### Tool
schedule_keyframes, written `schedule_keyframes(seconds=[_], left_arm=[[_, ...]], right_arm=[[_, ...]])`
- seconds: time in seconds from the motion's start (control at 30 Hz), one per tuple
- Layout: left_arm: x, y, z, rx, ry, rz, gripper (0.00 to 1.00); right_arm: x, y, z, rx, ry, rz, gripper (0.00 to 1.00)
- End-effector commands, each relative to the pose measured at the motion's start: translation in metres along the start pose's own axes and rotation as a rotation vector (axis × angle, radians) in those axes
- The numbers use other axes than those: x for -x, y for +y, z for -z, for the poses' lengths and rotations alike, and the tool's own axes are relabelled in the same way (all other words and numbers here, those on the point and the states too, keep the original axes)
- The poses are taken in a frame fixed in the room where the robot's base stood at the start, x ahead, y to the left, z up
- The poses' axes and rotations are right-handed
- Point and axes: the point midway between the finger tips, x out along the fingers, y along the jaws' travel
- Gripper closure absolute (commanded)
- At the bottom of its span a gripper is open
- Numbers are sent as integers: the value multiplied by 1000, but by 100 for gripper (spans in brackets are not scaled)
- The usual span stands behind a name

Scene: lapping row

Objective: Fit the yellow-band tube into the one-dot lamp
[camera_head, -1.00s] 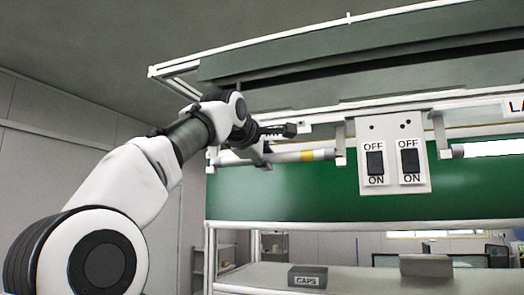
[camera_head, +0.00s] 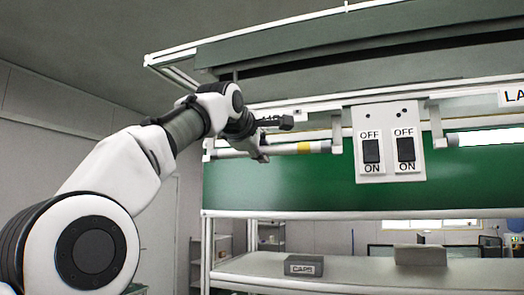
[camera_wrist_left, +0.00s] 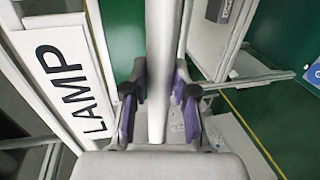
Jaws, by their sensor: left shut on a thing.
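The yellow-band tube (camera_head: 322,147) is a pale tube with a yellow ring, lying level under the lamp rail in the head view. My left gripper (camera_head: 262,147) is shut around it, left of the ring. In the left wrist view the tube (camera_wrist_left: 158,65) runs between the purple pads of the left gripper (camera_wrist_left: 158,108). A lamp holder (camera_head: 337,138) is at the tube's right end; I cannot tell whether the tube is seated in it. Another holder (camera_head: 208,149) shows near the left end. No single-dot mark is readable on this lamp. My right gripper is out of view.
A switch panel (camera_head: 388,178) with two OFF/ON rockers hangs right of the tube. A lit tube (camera_head: 490,137) is farther right. A green board (camera_head: 290,190) is behind. A CAPS box (camera_head: 304,265) sits on the shelf (camera_head: 350,268) below. A LAMP sign (camera_wrist_left: 65,75) shows in the wrist view.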

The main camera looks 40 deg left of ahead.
Motion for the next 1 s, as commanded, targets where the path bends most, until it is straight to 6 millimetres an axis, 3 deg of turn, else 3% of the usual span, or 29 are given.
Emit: schedule_keyframes(seconds=[0.47,0.5,0.57,0.6,1.0], left_arm=[[-2,-3,0,0,0,-1,100],[-2,-3,0,0,0,-1,70],[-2,-3,0,0,0,-1,48],[-2,-3,0,0,0,-1,44],[-2,-3,0,0,0,0,44]], right_arm=[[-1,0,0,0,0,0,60],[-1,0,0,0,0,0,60],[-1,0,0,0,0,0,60],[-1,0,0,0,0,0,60],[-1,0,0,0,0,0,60]])
